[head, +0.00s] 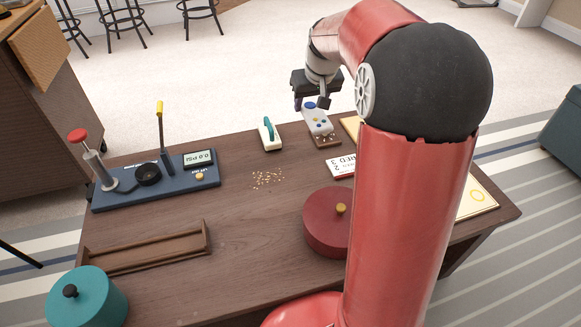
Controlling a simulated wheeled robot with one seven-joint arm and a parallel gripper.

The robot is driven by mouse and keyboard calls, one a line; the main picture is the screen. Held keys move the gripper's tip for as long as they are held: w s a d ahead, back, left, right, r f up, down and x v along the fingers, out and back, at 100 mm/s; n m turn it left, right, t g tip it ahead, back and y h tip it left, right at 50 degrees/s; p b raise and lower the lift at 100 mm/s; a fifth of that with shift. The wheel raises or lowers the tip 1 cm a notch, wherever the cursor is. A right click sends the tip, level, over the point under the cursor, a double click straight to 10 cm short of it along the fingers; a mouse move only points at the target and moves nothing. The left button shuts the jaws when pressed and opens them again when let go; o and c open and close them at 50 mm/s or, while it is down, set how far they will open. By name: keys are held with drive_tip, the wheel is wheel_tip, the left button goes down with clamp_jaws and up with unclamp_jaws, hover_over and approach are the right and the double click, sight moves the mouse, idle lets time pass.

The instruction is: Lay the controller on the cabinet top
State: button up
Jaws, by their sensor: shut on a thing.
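My gripper (311,102) is at the far edge of the dark brown wooden top (240,215), shut on a pale controller (318,122) with blue buttons. The controller is tilted, its near end low over a small brown block (327,141). I cannot tell whether it touches the block. My fingers partly hide its far end. A brown wooden cabinet-like piece (40,120) stands at the far left; which piece is the task's cabinet is not certain.
On the top are a blue gauge panel with levers (150,182), a white-and-teal item (269,134), crumbs (267,179), a wooden rack (145,250), a teal pot (88,297), a dark red round box (327,225) and a number card (341,166). The centre is mostly clear.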

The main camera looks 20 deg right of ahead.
sight(305, 163)
wheel_tip(305, 163, down, 20)
drive_tip(key=shift+r+b, duration=0.1)
drive_tip(key=shift+b, duration=0.35)
drive_tip(key=o, duration=1)
